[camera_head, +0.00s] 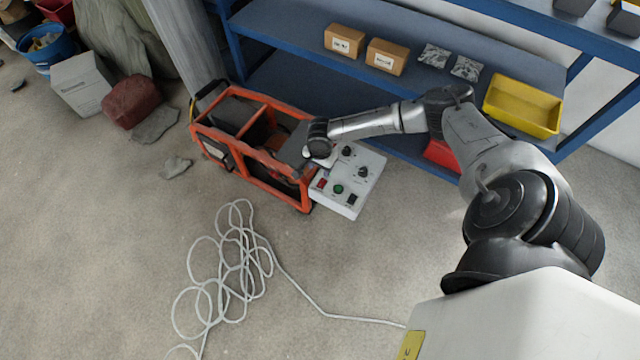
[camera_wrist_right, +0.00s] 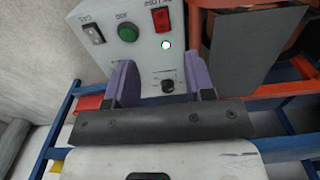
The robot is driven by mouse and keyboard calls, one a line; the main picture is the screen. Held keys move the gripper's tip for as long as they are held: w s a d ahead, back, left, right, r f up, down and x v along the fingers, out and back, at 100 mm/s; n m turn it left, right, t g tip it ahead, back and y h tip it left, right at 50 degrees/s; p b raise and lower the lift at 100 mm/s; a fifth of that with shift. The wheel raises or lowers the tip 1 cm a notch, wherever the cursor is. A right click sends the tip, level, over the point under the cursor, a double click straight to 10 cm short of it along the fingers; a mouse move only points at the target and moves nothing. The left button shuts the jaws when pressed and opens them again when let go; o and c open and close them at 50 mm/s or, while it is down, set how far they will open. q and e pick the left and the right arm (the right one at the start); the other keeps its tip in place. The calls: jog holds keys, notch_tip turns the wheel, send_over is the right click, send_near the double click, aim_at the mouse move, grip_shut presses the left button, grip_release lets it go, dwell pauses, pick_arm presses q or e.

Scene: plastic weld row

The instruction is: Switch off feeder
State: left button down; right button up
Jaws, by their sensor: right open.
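The feeder is an orange-framed machine (camera_head: 262,135) on the floor, with a white control box (camera_head: 372,160) on its right side. The box carries a red switch (camera_head: 321,184), a green button (camera_head: 338,189), a black rocker switch (camera_head: 352,199) and black knobs (camera_head: 362,172). In the right wrist view the red switch (camera_wrist_right: 161,18), green button (camera_wrist_right: 128,32), black switch (camera_wrist_right: 93,33) and a small lit white lamp (camera_wrist_right: 165,45) show; labels are hard to read. My right gripper (camera_wrist_right: 162,72) is open and empty, its purple fingers pointing at the panel. Contact is unclear. My left gripper is out of view.
A blue shelf (camera_head: 285,40) behind holds cartons (camera_head: 387,57), silver packets and a yellow bin (camera_head: 522,106). A loose white cable (camera_head: 240,245) lies coiled on the floor in front. Rubble and a grey box (camera_head: 82,84) lie left.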

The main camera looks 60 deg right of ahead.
aim_at(320, 186)
notch_tip(320, 186, down, 10)
jog(key=b, duration=0.5)
jog(key=shift+r, duration=0.25)
jog(key=shift+f+b, duration=0.7)
jog(key=shift+f, duration=0.4)
